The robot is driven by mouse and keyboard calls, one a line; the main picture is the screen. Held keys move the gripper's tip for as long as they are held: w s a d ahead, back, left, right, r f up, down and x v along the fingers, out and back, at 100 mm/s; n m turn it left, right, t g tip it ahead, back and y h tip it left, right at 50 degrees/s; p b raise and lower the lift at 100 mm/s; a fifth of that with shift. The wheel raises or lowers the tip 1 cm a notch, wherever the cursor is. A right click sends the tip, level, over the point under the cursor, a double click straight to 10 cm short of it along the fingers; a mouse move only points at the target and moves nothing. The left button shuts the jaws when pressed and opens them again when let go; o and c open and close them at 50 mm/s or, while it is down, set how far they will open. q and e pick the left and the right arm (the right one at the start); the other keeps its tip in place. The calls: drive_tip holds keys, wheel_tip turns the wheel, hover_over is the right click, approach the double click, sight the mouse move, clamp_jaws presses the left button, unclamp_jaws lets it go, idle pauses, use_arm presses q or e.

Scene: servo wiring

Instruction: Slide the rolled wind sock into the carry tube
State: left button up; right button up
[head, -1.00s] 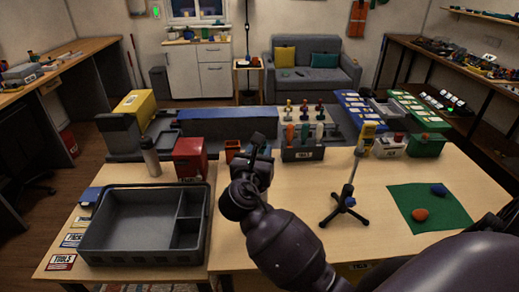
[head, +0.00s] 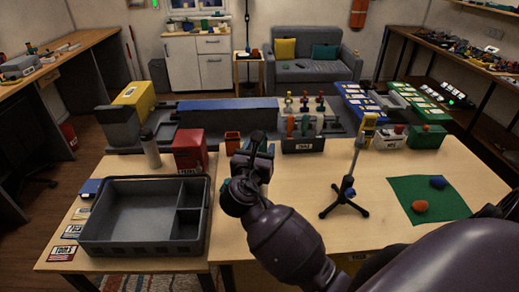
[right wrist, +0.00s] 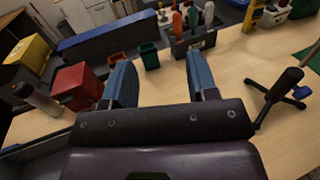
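I cannot pick out a rolled wind sock or a carry tube for certain in either view. My right gripper (head: 257,146) is over the middle of the table's far part, behind its dark wrist in the head view. In the right wrist view its two blue-grey fingers (right wrist: 160,75) stand wide apart with nothing between them. A small green cup (right wrist: 149,56) shows beyond the gap, on the table. My left gripper is not in view.
A grey divided tray (head: 145,247) fills the front left. A red box (head: 190,150), an orange cup (head: 232,142) and a tool holder (head: 303,145) line the back. A black tripod stand (head: 346,194) and a green mat (head: 405,190) are right. Bare tabletop lies around the tripod.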

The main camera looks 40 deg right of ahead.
drive_tip(key=shift+o, duration=0.6)
drive_tip(key=v, duration=1.1)
drive_tip(key=shift+b, duration=0.45)
